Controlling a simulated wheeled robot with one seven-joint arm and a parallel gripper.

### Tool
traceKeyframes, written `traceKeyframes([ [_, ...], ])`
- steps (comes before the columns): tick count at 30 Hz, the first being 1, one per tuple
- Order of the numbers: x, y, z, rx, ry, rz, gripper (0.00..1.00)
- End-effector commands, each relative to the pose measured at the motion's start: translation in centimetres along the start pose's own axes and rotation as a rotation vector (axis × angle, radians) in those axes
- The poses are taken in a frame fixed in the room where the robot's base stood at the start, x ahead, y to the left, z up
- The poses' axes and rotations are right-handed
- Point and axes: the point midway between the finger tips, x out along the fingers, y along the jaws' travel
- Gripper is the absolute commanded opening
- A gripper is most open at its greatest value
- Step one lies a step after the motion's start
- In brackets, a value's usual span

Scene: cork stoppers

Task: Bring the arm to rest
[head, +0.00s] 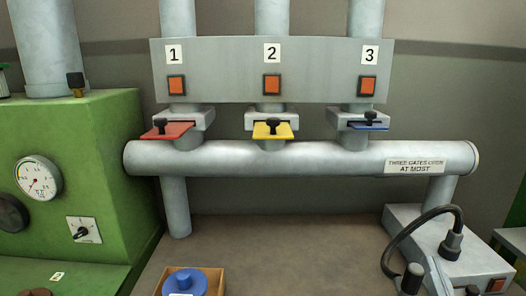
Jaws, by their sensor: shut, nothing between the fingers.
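My arm and gripper do not show in the head view, so their pose cannot be seen.
A horizontal grey pipe (300,158) carries red (166,131), yellow (272,131) and blue (368,127) gate plates beneath a numbered panel (220,71). A green machine (115,150) stands left, a grey cabled device (470,262) right. A wooden box (219,279) holds a blue object (186,280).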

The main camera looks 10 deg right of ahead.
Motion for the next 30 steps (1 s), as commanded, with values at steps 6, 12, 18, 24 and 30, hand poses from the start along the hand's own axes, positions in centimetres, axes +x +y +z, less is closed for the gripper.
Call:
traceKeyframes([
  [6,-8.2,-2.9,2.7,0.039,-0.074,-0.041,0.00],
  [12,-15.6,-5.2,3.9,0.042,-0.159,-0.110,0.00],
  [18,-22.9,-6.7,4.5,0.010,-0.279,-0.206,0.00],
  [24,-29.9,-7.2,5.5,-0.039,-0.446,-0.309,0.00],
  [30,-34.2,-6.9,6.2,-0.055,-0.560,-0.373,0.00],
])
